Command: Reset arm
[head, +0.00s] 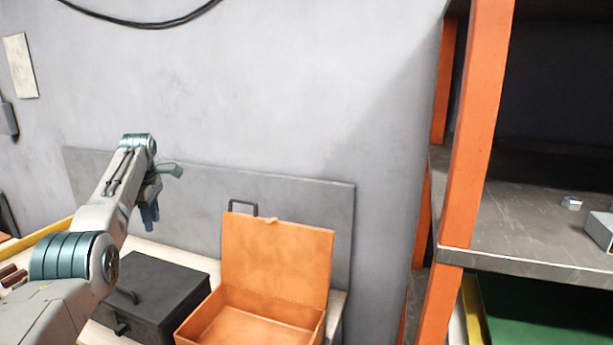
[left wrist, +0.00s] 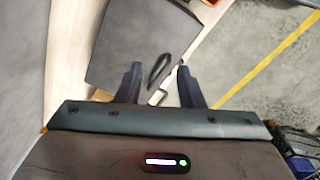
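My left arm comes in from the left in the head view. Its gripper (head: 149,215) hangs over the bench near the black box and points down. In the left wrist view the two dark fingers of the left gripper (left wrist: 157,85) stand apart with nothing held between them. The closed black box (head: 150,292) lies below, and its lid (left wrist: 135,45) shows beyond the fingers in the left wrist view. My right gripper is in neither view.
An open orange box (head: 277,262) stands right of the black box. A grey panel (head: 320,208) leans behind them. An orange-framed shelf (head: 510,228) at right holds metal pieces (head: 600,230). A yellow floor line (left wrist: 265,65) crosses the floor.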

